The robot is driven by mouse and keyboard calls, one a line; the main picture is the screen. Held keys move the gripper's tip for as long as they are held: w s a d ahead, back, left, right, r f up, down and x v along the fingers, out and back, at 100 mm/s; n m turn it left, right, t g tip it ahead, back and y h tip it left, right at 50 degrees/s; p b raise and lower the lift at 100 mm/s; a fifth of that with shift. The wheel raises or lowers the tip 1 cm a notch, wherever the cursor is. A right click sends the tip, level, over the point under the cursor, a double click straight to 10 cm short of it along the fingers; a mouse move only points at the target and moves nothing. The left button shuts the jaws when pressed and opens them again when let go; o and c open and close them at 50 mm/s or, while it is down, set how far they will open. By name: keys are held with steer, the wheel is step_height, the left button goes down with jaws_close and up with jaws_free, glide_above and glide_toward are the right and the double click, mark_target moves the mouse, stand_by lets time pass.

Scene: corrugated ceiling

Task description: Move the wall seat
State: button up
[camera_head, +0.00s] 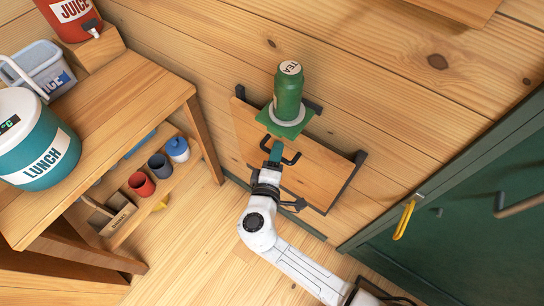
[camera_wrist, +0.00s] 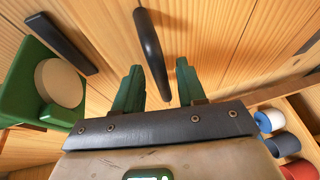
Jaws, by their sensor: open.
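The wall seat (camera_head: 317,172) is a wooden panel with dark brackets, low on the plank wall. It appears close to the wall; its exact tilt is hard to judge. A dark bar handle (camera_head: 292,159) sits on it. My gripper (camera_head: 277,150) is at this handle, with its green fingers spread. In the wrist view the handle (camera_wrist: 150,45) runs between the two fingertips (camera_wrist: 158,78) of my gripper; I cannot tell whether either finger touches it. A green TEA flask (camera_head: 288,92) stands upright on a small green ledge (camera_head: 284,127) just above my gripper.
A wooden shelf unit (camera_head: 110,115) stands at left with a LUNCH cooler (camera_head: 40,140), an ICE tub (camera_head: 45,70) and cups, including a red cup (camera_head: 141,184). A green cabinet (camera_head: 470,210) with a yellow hook (camera_head: 404,219) is at right. Some floor (camera_head: 185,255) is clear.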

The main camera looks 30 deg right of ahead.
jaws_close()
stand_by(0.4)
steer(key=shift+w+r, duration=0.1)
